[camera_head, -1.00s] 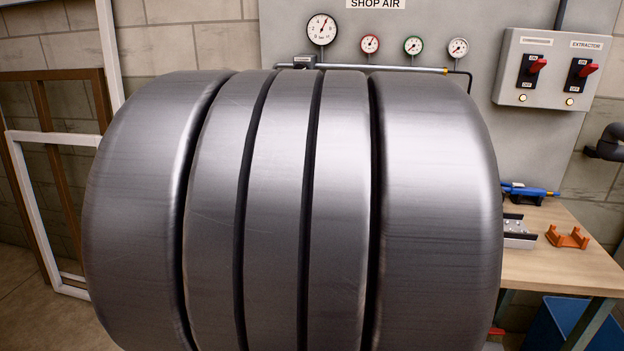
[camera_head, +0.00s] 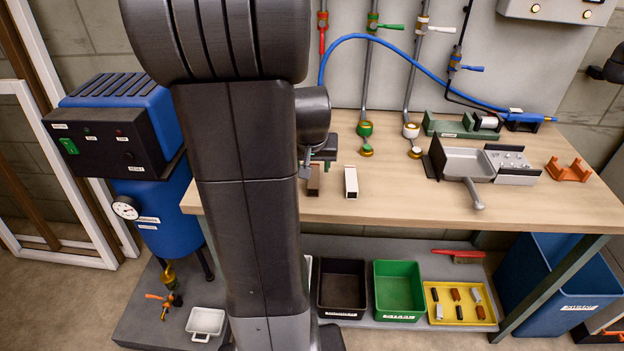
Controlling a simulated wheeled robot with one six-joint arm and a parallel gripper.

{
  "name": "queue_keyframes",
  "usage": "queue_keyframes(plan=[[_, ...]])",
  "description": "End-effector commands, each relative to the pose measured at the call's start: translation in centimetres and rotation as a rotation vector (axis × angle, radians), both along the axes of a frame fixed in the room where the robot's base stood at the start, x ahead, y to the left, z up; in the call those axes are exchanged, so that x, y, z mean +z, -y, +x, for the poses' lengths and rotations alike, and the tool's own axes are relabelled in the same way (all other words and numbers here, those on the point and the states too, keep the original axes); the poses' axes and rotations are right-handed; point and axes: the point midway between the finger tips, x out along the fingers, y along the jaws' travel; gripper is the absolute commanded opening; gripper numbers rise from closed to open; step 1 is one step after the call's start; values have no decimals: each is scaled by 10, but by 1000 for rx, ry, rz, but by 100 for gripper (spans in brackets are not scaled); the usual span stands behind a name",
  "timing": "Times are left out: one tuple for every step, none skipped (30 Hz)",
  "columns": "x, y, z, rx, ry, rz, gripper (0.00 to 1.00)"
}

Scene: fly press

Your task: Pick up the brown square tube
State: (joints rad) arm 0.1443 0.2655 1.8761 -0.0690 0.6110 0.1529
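The brown square tube (camera_head: 313,181) is a short block near the front edge of the wooden bench, just right of my dark arm. A white square tube (camera_head: 350,182) lies to its right with a clear gap between them. My gripper (camera_head: 308,168) shows only in part beside my arm, close to the far end of the brown tube. My arm hides most of the fingers. I cannot tell whether they touch the tube or how far apart they are.
The bench (camera_head: 420,201) has bare wood in front. A grey pan (camera_head: 463,163) and an orange cradle (camera_head: 568,170) stand to the right. Valves and a blue hose (camera_head: 420,67) are behind. Black, green and yellow trays sit below. A blue compressor (camera_head: 125,130) stands left.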

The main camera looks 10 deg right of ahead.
Motion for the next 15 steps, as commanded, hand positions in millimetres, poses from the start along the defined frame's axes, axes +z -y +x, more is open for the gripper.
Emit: queue_keyframes(plan=[[-7,1,2,0,-3,0,53],[-10,1,4,0,-2,0,53],[-13,1,5,0,-2,0,53],[-15,2,6,0,-2,0,53],[-17,2,7,0,-1,0,53],[-19,2,8,0,0,0,53],[-19,2,8,0,0,0,53],[-20,2,8,0,0,0,53],[-21,3,9,0,0,0,53],[-22,3,9,0,-1,0,53],[-24,3,10,0,-1,0,53],[-27,4,12,0,-1,0,53],[-30,5,13,0,-2,0,53],[-33,5,15,0,-3,0,53],[-38,6,17,-1,-3,0,53]])
